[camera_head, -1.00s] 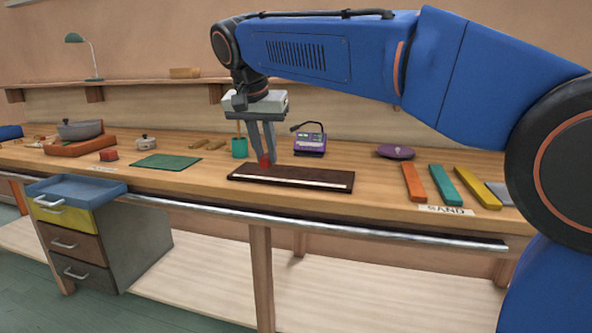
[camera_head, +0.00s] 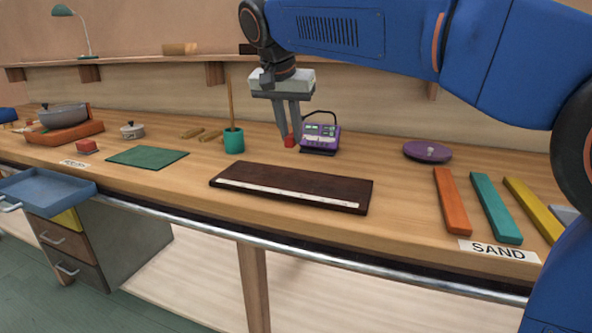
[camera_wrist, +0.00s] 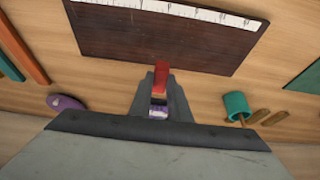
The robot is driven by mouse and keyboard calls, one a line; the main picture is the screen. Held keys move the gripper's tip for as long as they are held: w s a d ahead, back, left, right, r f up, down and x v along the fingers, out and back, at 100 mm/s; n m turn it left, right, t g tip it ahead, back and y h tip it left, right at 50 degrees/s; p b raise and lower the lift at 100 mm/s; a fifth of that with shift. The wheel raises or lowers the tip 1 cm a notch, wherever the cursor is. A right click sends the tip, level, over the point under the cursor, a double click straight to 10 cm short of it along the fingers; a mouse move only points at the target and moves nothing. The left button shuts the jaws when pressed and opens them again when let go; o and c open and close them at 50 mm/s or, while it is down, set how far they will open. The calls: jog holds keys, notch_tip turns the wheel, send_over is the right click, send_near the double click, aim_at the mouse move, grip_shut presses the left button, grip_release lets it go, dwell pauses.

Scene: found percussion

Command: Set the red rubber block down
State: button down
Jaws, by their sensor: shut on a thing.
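My gripper (camera_head: 290,138) is shut on the red rubber block (camera_head: 289,142), which shows between the fingertips. In the wrist view the red block (camera_wrist: 161,71) sticks out past my gripper (camera_wrist: 160,88). The block is beyond the back edge of the dark brown board (camera_head: 290,183), just in front of and left of the purple device (camera_head: 322,134). It looks held a little above the bench, but the exact gap cannot be told.
The board has a white marked strip along its front edge. A teal cup (camera_head: 234,143) with a stick stands left of my gripper. A purple lid (camera_head: 427,152) and coloured bars (camera_head: 452,200) lie right. Another red block (camera_head: 87,147) and a green mat (camera_head: 148,157) lie left.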

jog(key=shift+f, duration=4.55)
jog(key=c, duration=1.7)
grip_release()
jog(key=shift+f, duration=0.1)
jog(key=shift+o, duration=0.2)
jog(key=v, duration=1.2)
